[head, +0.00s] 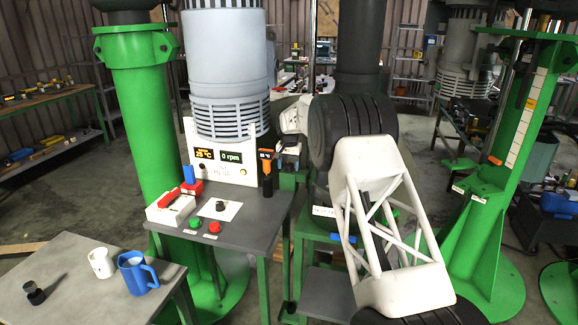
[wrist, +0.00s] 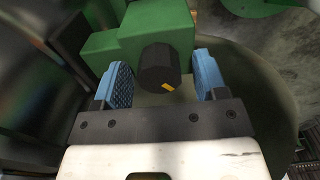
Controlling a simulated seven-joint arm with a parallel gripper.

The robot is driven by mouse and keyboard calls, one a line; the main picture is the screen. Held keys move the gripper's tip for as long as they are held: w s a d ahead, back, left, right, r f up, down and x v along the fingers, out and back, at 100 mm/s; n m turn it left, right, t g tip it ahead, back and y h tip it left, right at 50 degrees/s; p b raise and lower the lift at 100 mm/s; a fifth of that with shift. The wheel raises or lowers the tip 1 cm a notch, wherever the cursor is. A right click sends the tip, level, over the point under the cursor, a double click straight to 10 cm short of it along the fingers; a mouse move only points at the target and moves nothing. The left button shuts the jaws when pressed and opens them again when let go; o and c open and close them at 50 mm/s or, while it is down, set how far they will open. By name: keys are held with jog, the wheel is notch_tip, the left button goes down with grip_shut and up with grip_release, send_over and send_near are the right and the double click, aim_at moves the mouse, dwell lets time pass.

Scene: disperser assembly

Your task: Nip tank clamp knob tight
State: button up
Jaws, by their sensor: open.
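The black clamp knob (wrist: 157,62), with a yellow mark on its lower edge, sticks out of a green clamp block (wrist: 165,20) in the wrist view. My gripper (wrist: 161,70) is open, with its blue ridged pads on either side of the knob. A gap shows between the knob and each pad, with the right one narrower. A rounded grey-green surface lies behind the knob, perhaps the tank.
The grey table (head: 232,238) holds a white panel with displays (head: 222,160), red and green buttons and an orange-handled tool (head: 266,168). A green column (head: 140,110) stands left. A lower table (head: 80,300) holds a white mug (head: 101,263), a blue jug (head: 136,273) and a black part (head: 35,293).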

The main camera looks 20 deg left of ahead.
aim_at(289, 164)
jog(key=shift+r, duration=0.1)
jog(key=shift+r, duration=3.8)
jog(key=n, duration=0.3)
jog(key=shift+n, duration=0.4)
jog(key=n, duration=0.3)
jog(key=shift+s, duration=0.15)
jog(key=shift+f, duration=0.1)
jog(key=shift+f, duration=3.85)
